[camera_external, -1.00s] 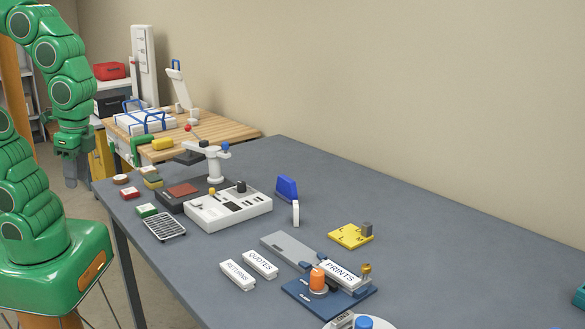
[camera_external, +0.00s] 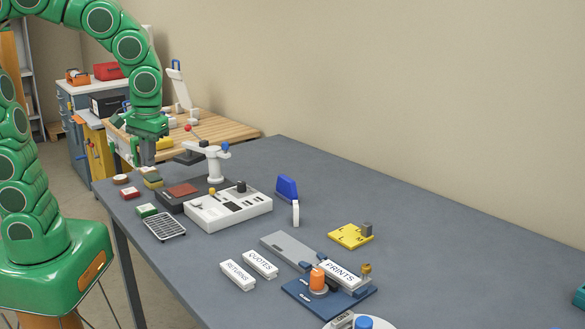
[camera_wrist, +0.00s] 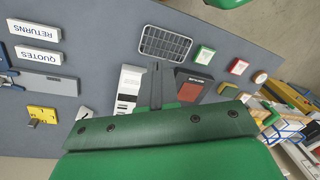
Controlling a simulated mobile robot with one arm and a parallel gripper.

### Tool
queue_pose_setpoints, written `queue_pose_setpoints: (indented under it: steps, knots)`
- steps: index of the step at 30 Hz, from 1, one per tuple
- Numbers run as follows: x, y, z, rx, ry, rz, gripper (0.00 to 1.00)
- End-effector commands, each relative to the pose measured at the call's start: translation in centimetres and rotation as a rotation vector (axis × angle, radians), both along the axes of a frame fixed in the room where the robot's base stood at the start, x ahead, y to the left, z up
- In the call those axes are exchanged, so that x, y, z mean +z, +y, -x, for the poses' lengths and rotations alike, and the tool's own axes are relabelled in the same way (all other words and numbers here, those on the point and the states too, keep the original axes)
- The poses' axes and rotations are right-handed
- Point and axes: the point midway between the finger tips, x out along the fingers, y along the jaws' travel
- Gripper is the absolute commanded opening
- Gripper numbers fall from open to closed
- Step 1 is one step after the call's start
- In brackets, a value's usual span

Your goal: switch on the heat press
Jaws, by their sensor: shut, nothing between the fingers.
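The heat press has a dark base with a reddish pad (camera_external: 183,190) and a white swing arm on a post (camera_external: 214,165), with a red ball at the lever's end. A white control box (camera_external: 228,209) with a yellow-tipped lever and a black knob stands beside it. A green button block (camera_external: 147,210) and a red button block (camera_external: 131,194) lie in front. My gripper (camera_external: 147,160) is shut and empty, pointing down above the table's far-left end. In the wrist view the fingers (camera_wrist: 157,72) overlap the gap between control box (camera_wrist: 128,82) and press base (camera_wrist: 191,86), hiding parts of both.
A wire rack (camera_external: 165,227) lies before the control box. Blue and white upright pieces (camera_external: 287,189), a yellow block (camera_external: 351,236) and labelled white blocks (camera_external: 238,275) are further right. A wooden bench (camera_external: 225,131) stands behind. The table's back right is clear.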

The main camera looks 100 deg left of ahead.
Motion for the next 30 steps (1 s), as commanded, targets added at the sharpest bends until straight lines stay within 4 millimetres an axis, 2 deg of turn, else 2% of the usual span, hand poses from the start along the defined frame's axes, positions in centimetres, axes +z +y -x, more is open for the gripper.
queue_pose_setpoints:
  steps: [12, 18, 24, 30]
  knots:
    - [-1.6, 8.0, -4.8, 0.597, -0.045, -0.132, 0.00]
    - [-2.7, 11.5, -6.4, 0.841, -0.069, -0.187, 0.00]
    - [-3.2, 13.7, -7.3, 0.986, -0.093, -0.220, 0.00]
    - [-3.5, 14.2, -7.5, 1.029, -0.098, -0.229, 0.00]
